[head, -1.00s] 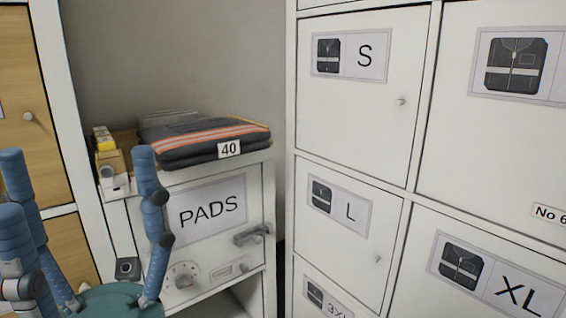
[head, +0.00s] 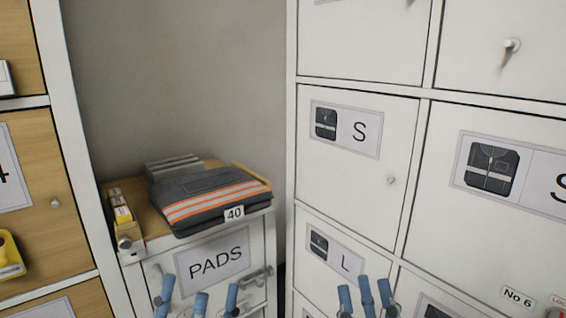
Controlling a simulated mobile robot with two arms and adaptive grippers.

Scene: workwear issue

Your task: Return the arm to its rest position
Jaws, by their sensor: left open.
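My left gripper (head: 198,297) shows at the bottom edge of the head view, in front of the PADS cabinet. Its blue fingers stand apart with nothing between them, so it is open and empty. My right gripper (head: 366,298) shows at the bottom edge, in front of the L locker door. Its blue fingertips point up with gaps between them, and no thing shows in it. The palms and most of both arms are below the picture.
Folded dark workwear (head: 208,196) with orange stripes and a 40 tag lies on the PADS cabinet (head: 215,258). Small yellow-labelled boxes (head: 120,210) stand left of it. White lockers (head: 350,195) rise on the right, wooden-fronted lockers (head: 50,150) on the left.

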